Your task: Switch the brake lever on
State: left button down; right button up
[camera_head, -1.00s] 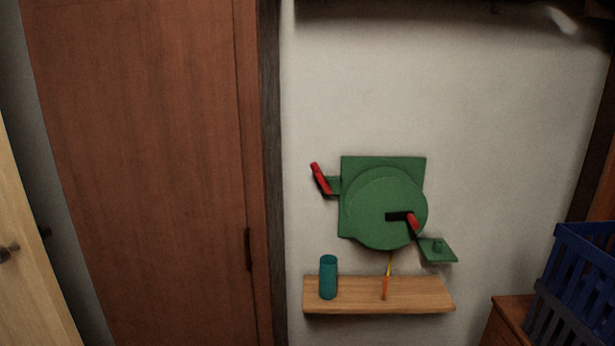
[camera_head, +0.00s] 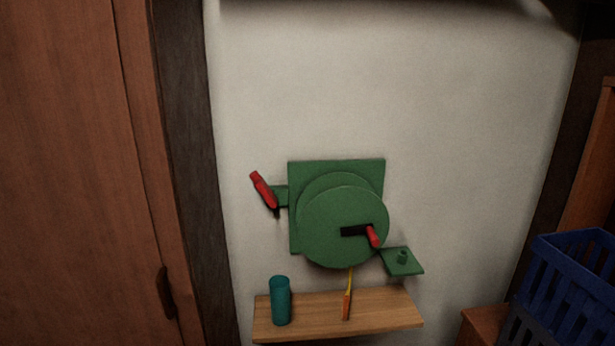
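A green machine (camera_head: 340,215) with a square back plate and round discs is mounted on the pale wall. A red lever (camera_head: 262,189) sticks out on its left side from a small green bracket, its upper end leaning up and left. A crank with a black arm and a red handle (camera_head: 373,236) is on the front disc. Which of the two is the brake lever is not labelled. Neither of my grippers is in view.
Below the machine is a wooden shelf (camera_head: 385,311) with a teal cylinder (camera_head: 281,301) and a thin orange-yellow stick (camera_head: 347,305). A small green plate (camera_head: 402,262) juts out at the machine's lower right. A blue crate (camera_head: 570,285) stands at right, a brown door (camera_head: 70,180) at left.

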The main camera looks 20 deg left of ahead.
aim_at(260, 184)
jog(key=u, duration=0.1)
jog(key=i, duration=1)
jog(key=u, duration=0.4)
